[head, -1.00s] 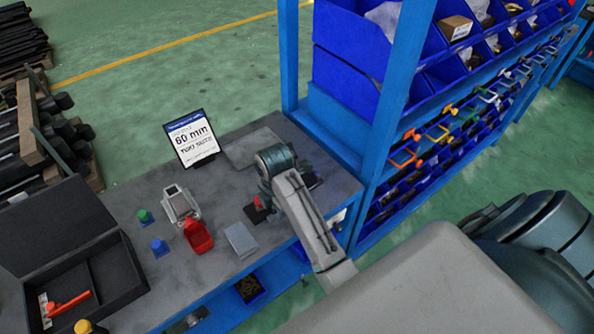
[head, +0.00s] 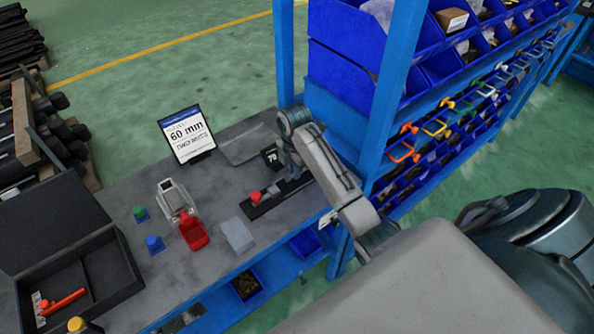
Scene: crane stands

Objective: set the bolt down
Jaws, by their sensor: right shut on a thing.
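My right gripper (head: 290,172) points down over the back right of the grey workbench (head: 215,262), beside a dark strip (head: 275,198) with a red knob (head: 256,196) at its left end. The gripper is shut on the bolt. The bolt cannot be made out, as the wrist and fingers cover it, so its tilt and any contact with the bench cannot be told. A black block marked 70 (head: 271,156) stands just left of the gripper. My left gripper is not in view.
A sign reading 60 mm (head: 188,134) stands at the back. A blue rack post (head: 390,90) rises close right.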

